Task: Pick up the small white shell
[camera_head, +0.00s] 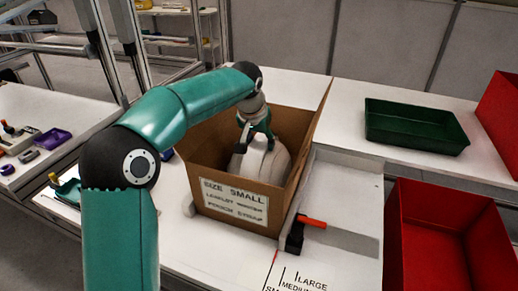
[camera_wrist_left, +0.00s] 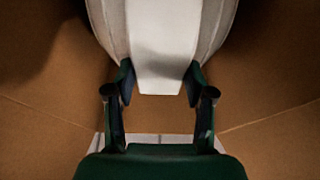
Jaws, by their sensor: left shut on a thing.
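The small white shell (camera_head: 262,160) is inside a brown cardboard box (camera_head: 238,205) whose label reads SIZE SMALL. My left gripper (camera_head: 250,139) reaches down into the box from above and is shut on the shell's upper part. In the left wrist view the two fingers (camera_wrist_left: 160,85) press on both sides of a raised white ridge of the shell (camera_wrist_left: 165,40). The box walls hide the lower part of the shell, so I cannot tell whether it touches the box floor. My right gripper is not in view.
A dark green tray (camera_head: 415,127) stands at the back right. A red bin (camera_head: 440,235) is at the lower right, and another red bin (camera_head: 503,115) is at the right edge. An orange-handled tool (camera_head: 312,222) lies beside the box. Side table at left holds small items, including a purple tray (camera_head: 52,138).

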